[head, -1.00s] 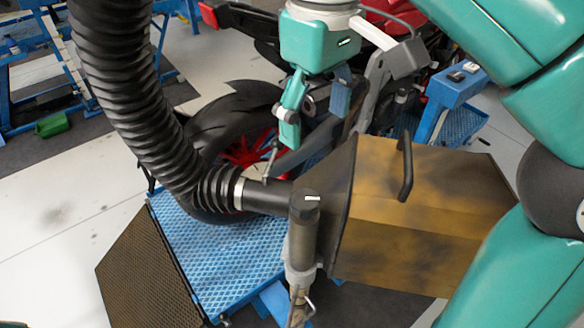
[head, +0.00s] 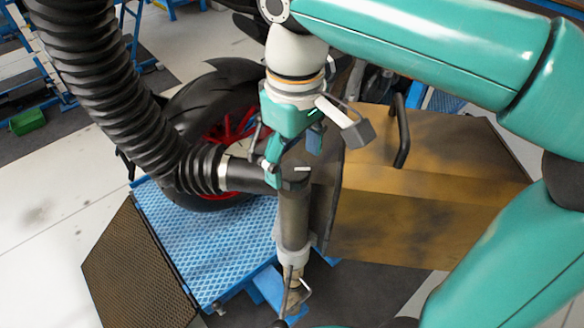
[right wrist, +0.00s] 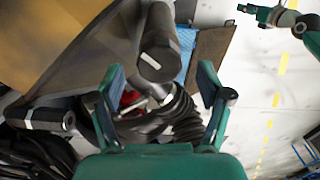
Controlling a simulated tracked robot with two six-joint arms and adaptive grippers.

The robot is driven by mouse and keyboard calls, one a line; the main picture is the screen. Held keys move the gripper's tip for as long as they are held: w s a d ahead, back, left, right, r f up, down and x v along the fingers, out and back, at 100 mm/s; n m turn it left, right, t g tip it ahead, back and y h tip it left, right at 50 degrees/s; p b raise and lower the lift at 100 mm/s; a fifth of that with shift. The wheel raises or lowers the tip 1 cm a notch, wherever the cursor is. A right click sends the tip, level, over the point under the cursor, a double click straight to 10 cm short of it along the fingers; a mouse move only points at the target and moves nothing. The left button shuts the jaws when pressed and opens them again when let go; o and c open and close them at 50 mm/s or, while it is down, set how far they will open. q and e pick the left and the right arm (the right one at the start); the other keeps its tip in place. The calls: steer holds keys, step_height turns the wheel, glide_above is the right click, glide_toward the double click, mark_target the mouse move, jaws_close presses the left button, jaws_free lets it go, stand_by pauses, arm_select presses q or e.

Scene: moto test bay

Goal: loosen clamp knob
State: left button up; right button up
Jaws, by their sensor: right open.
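A dark upright cylinder with a flat cap and a white mark on top, which looks like the clamp knob (head: 296,172), stands at the end of the black hose, in front of the brown box. It also shows in the right wrist view (right wrist: 158,58), beyond the fingers and between their lines. My right gripper (head: 292,160) points down right at the knob's top, fingers apart, with nothing visibly held. In the right wrist view the open fingers (right wrist: 163,85) have space between them. Contact with the knob cannot be told. My left gripper (right wrist: 250,11) shows small at the upper right; its fingers are unclear.
A thick black corrugated hose (head: 95,90) runs down to a pipe beside the knob. The brown box (head: 430,215) with a black handle (head: 402,135) stands to the right. A motorcycle wheel (head: 190,110) is behind, over a blue ramp (head: 205,245). Light floor is free at left.

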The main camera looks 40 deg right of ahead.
steer(key=shift+f, duration=0.9)
steer(key=c, duration=1.2)
steer(key=shift+r+n+p, duration=0.1)
steer(key=shift+n+p, duration=0.25)
steer(key=shift+n, duration=0.45)
steer(key=n, duration=0.3)
steer(key=o, duration=1.2)
